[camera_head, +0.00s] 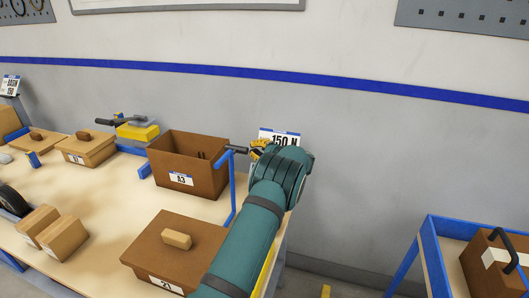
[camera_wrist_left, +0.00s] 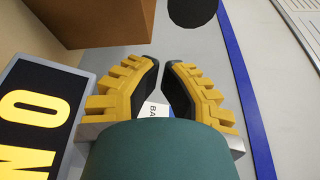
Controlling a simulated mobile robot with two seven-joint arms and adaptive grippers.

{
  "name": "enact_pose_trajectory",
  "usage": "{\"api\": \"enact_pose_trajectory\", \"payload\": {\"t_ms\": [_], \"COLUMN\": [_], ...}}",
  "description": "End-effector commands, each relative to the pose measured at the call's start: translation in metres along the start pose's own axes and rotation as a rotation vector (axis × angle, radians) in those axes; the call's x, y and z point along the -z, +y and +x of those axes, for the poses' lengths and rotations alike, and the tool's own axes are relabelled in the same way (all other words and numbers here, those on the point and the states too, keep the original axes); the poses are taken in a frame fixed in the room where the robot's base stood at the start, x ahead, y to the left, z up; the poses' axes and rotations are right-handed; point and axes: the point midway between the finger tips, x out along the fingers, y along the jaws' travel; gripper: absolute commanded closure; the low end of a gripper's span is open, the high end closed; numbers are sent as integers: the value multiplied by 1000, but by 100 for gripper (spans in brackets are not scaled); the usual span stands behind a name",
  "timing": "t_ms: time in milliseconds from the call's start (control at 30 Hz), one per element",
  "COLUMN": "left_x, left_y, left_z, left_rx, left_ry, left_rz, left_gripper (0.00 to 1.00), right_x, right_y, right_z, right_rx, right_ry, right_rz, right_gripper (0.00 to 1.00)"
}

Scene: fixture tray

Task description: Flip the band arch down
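The blue band arch (camera_head: 234,187) stands upright at the right side of the open brown A3 box. A black grip (camera_head: 237,149) sticks out at its top. My left gripper (camera_head: 258,151) is just right of that grip, with my teal wrist hiding part of it. In the left wrist view my two yellow fingers (camera_wrist_left: 160,64) with black pads are close together, with a narrow gap and nothing held between them. A dark round end (camera_wrist_left: 193,12), possibly the grip, shows beyond the fingertips, apart from them. My right gripper is out of view.
The A3 box (camera_head: 181,180) and a lidded box (camera_head: 165,252) stand on the wooden table (camera_head: 118,210). A white "150 N" sign (camera_head: 279,137) is behind my left wrist.

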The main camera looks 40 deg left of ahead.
Motion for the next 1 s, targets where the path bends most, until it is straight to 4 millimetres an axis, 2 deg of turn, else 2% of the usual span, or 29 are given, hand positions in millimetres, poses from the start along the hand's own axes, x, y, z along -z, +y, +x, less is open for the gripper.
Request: {"api": "enact_pose_trajectory", "payload": {"t_ms": [167, 667, 1000], "left_x": [0, -34, -38], "left_y": [1, -1, 0], "left_z": [28, 15, 14], "left_rx": [0, -1, 1], "left_ry": [-2, 0, 1], "left_rz": [0, 1, 1], "left_gripper": [100, 100, 100], "right_x": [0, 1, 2], "right_y": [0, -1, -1], "right_z": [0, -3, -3], "right_rx": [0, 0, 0], "right_ry": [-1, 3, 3], "right_rz": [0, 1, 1], "right_gripper": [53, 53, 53]}}
